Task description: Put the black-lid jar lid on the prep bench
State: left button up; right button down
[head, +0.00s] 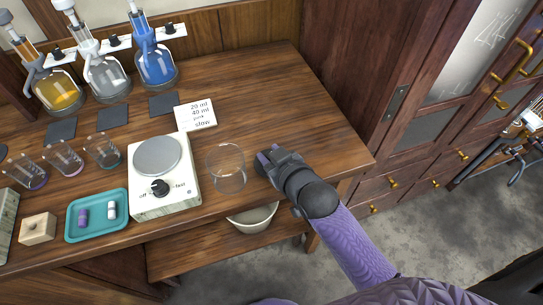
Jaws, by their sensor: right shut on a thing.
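My right gripper (265,160) is low over the right part of the wooden prep bench (255,80), just right of a clear glass beaker (226,168). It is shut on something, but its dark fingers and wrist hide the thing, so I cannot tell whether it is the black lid. I cannot make out a black-lid jar or a loose black lid elsewhere in view. My left gripper is not in view.
A white hotplate (146,200) and a teal tray (74,233) with small vials stand left of the beaker. Several glasses and dispenser bottles (157,66) line the left. A note card (196,114) lies behind the beaker. The bench's back right is clear. A bowl (253,218) sits on the shelf below.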

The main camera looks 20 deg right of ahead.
jog(key=shift+c, duration=1.8)
grip_release()
jog(key=shift+s+d+r, duration=0.1)
jog(key=shift+s+r, duration=0.15)
jog(key=p+v, duration=0.4)
jog(key=v, duration=0.7)
jog(key=s+d+f+g+h, duration=0.1)
jog(key=s+f+g, duration=0.15)
jog(key=f, duration=0.55)
jog(key=s+d+f+g+h, duration=0.1)
jog(key=s+f+g, duration=0.15)
jog(key=f, duration=0.55)
jog(key=s+d+f+g, duration=0.1)
jog(key=s+f+g, duration=0.3)
jog(key=s+f, duration=0.3)
jog(key=s+d+f+m+g+h, duration=0.1)
jog(key=s+f+g, duration=0.2)
jog(key=s+f, duration=0.5)
jog(key=s, duration=0.7)
jog(key=shift+s+d+f+g, duration=0.2)
jog(key=shift+s+g, duration=0.1)
jog(key=shift+g, duration=0.1)
